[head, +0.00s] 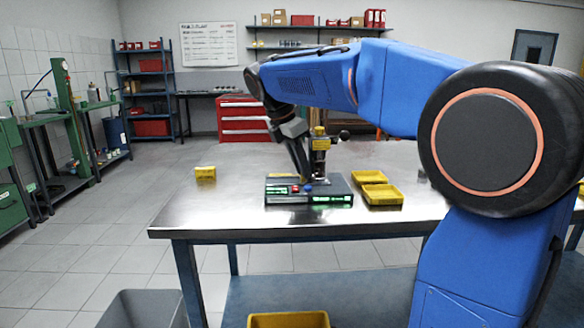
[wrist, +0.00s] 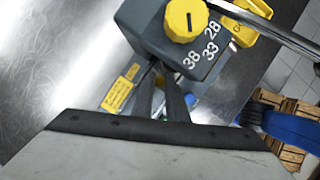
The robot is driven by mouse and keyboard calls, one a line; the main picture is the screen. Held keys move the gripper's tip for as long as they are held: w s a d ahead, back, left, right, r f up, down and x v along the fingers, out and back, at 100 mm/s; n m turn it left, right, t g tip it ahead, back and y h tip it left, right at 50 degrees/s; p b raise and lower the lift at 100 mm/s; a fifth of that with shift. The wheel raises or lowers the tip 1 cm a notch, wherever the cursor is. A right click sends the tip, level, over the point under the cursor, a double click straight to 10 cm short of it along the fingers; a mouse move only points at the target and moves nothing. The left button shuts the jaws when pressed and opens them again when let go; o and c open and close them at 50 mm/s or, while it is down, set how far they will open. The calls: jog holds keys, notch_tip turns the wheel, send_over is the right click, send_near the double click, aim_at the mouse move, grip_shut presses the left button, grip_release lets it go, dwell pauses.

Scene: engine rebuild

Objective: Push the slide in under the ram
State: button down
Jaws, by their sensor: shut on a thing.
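A small bench press stands on the metal table, with a grey and yellow head (head: 320,143) above a black base (head: 310,198) with green displays. In the wrist view its grey head (wrist: 185,35) carries a yellow dial (wrist: 186,20) and the numbers 38, 33 and 28. My gripper (head: 304,172) reaches down beside the press from the left. In the wrist view my gripper's dark fingers (wrist: 163,80) are close together below the head, shut on a small part, apparently the slide. That part and the ram's lower end are mostly hidden. A yellow label (wrist: 118,95) shows beside the fingers.
Two yellow trays (head: 382,195) lie right of the press. A small yellow box (head: 205,173) stands to its left. A metal lever (wrist: 265,25) sticks out from the press head.

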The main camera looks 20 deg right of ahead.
jog(key=c, duration=1.7)
grip_release()
jog(key=shift+d, duration=0.25)
jog(key=shift+c, duration=0.2)
jog(key=shift+a, duration=0.1)
jog(key=v, duration=1.7)
jog(key=shift+r, duration=0.2)
jog(key=shift+s, duration=0.1)
